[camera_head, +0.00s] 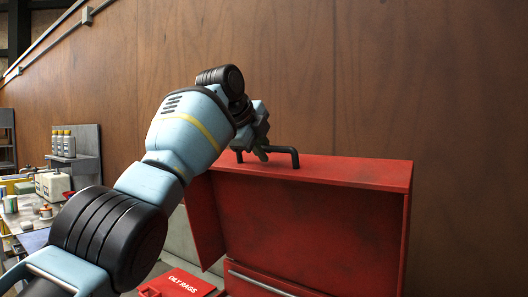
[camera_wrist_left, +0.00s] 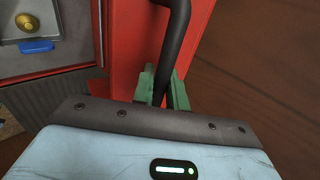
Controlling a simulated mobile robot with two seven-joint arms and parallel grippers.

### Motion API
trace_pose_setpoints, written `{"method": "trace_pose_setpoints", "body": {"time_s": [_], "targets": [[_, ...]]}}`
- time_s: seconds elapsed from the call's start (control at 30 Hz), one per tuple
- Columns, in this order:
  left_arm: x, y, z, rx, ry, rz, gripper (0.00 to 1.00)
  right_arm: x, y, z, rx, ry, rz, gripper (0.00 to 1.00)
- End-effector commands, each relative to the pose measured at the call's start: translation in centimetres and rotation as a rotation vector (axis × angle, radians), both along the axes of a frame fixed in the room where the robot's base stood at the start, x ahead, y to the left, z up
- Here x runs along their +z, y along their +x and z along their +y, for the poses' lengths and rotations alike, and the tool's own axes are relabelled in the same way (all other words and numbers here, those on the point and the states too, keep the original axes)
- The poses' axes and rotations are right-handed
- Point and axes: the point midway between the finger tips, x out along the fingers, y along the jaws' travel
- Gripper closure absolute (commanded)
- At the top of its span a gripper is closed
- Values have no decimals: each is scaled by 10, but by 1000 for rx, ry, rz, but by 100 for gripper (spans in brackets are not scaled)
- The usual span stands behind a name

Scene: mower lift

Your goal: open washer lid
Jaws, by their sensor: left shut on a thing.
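The red washer lid (camera_head: 300,220) stands raised, its inner face toward the head camera and its side flange at the left. A black bar handle (camera_head: 296,158) is on its upper edge. My left gripper (camera_head: 262,150) is at the left part of this handle. In the left wrist view, the green fingers of my left gripper (camera_wrist_left: 163,88) are shut around the black handle (camera_wrist_left: 174,45), beside the red lid (camera_wrist_left: 130,45). The washer's inside is mostly below the head picture; a metal bar (camera_head: 262,281) shows at the lid's foot. My right gripper is not in view.
A bench with bottles (camera_head: 63,145) and cans stands at far left. A wooden wall (camera_head: 450,110) rises behind. A brass knob (camera_wrist_left: 28,22) shows in the left wrist view.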

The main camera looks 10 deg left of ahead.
Motion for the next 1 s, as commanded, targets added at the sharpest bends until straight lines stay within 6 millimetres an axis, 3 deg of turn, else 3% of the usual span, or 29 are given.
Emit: {"method": "trace_pose_setpoints", "body": {"time_s": [0.5,0.53,0.67,1.0], "targets": [[1,-1,0,0,-1,1,100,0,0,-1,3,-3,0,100],[1,-1,0,0,-1,1,84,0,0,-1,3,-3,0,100],[1,-1,0,0,-1,1,68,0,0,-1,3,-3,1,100],[3,-3,1,0,0,-1,68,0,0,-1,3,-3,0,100]]}}
